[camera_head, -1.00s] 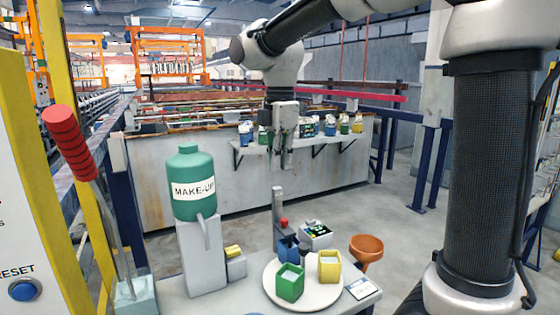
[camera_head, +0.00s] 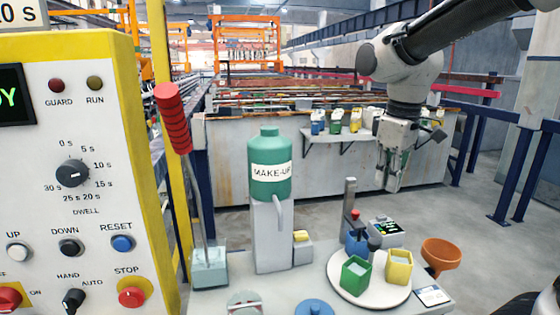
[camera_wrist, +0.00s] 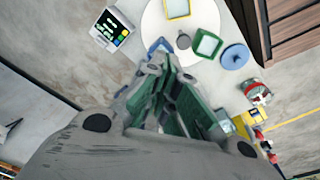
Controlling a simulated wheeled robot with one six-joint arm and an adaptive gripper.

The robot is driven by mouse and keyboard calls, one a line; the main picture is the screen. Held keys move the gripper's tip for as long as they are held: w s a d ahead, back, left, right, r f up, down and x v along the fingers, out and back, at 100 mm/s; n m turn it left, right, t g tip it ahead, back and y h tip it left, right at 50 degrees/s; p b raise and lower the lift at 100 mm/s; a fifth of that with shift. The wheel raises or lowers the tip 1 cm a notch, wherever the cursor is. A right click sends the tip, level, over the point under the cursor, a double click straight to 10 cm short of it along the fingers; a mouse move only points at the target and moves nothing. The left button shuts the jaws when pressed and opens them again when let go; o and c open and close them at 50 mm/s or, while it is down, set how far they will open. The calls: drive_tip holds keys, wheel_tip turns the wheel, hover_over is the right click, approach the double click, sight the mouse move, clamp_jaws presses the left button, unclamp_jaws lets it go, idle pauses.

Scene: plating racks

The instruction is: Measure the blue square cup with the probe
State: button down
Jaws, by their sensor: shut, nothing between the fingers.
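The blue square cup (camera_head: 352,242) stands on the white round turntable (camera_head: 345,287), partly hidden behind the green cup (camera_head: 356,274). Part of the blue cup also shows in the wrist view (camera_wrist: 161,46), near my fingers. A dark, knob-like thing (camera_head: 374,242), perhaps the probe, stands beside it; it also shows in the wrist view (camera_wrist: 184,40). A meter with a lit display (camera_head: 386,227) is just behind. My gripper (camera_head: 388,183) is shut and empty, above and behind the turntable, pointing down. It touches none of these things.
A yellow cup (camera_head: 398,267) is also on the turntable. A grey post (camera_head: 350,192) with a red knob rises behind the cups. A green MAKE-UP bottle (camera_head: 270,160) on a stand is left of them. An orange funnel (camera_head: 441,254) is at right. A control panel (camera_head: 70,130) fills the left.

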drive_tip(key=s+d+f+m+t, duration=0.2)
drive_tip(key=s+d+m, duration=0.5)
drive_tip(key=s+d, duration=0.3)
drive_tip(key=shift+s, duration=1.1)
drive_tip(key=c, duration=2.1)
unclamp_jaws()
drive_tip(key=shift+s+d+r+m+t, duration=0.25)
drive_tip(key=shift+s+d+r+t, duration=0.05)
drive_tip(key=shift+s+d, duration=0.2)
drive_tip(key=shift+s+d+r+m+t, duration=0.25)
drive_tip(key=shift+s+d+t, duration=0.05)
drive_tip(key=shift+s+d, duration=0.15)
drive_tip(key=o, duration=0.4)
drive_tip(key=shift+r, duration=0.1)
drive_tip(key=shift+c, duration=0.2)
drive_tip(key=o, duration=0.4)
drive_tip(key=w+a, duration=0.1)
drive_tip(key=w+a+f+n+g, duration=0.1)
drive_tip(key=shift+w+f, duration=0.3)
drive_tip(key=shift+w, duration=0.05)
drive_tip(key=m+g, duration=0.2)
drive_tip(key=g, duration=0.1)
approach(356, 212)
drive_tip(key=shift+m, duration=0.3)
wheel_tip(356, 212, down, 9)
drive_tip(key=shift+w+a+f, duration=0.1)
drive_tip(key=shift+a+f, duration=0.05)
